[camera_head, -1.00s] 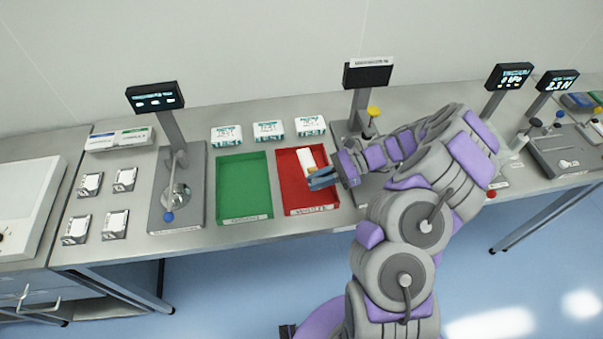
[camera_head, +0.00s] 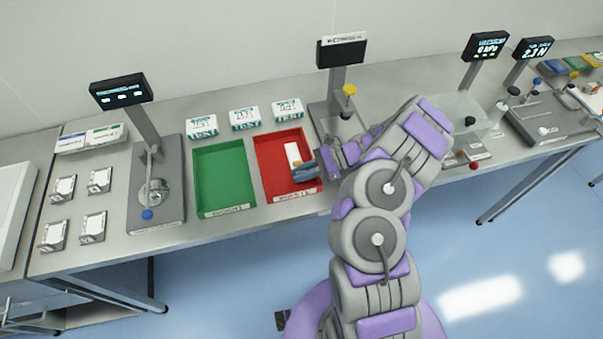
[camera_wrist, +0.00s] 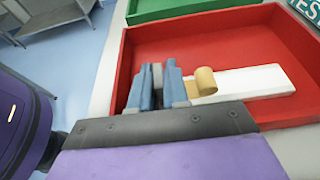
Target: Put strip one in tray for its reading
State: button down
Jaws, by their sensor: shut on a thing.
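The white strip (camera_head: 292,153) is in the red tray (camera_head: 264,162), with a tan curled piece at its near end. My gripper (camera_head: 304,170) reaches into the tray's right side and is shut at that near end. In the wrist view the blue fingertips (camera_wrist: 158,88) are close together with a narrow grey piece between them. The tan curl (camera_wrist: 205,80) sits beside the fingers, and the white strip (camera_wrist: 245,84) stretches away to the right. The fingers hide the gripped end. I cannot tell whether the strip touches the tray floor.
An empty green tray (camera_head: 225,176) stands left of the red tray. Several white boxes (camera_head: 245,118) stand behind the trays. A test stand (camera_head: 172,208) is at left, another (camera_head: 349,107) behind my arm. Small silver-framed pads (camera_head: 93,227) lie at far left.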

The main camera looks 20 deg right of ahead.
jog(key=shift+r, duration=0.1)
jog(key=c, duration=1.4)
grip_release()
jog(key=shift+a, duration=0.3)
jog(key=o, duration=0.3)
jog(key=shift+d, duration=0.15)
jog(key=shift+d, duration=0.1)
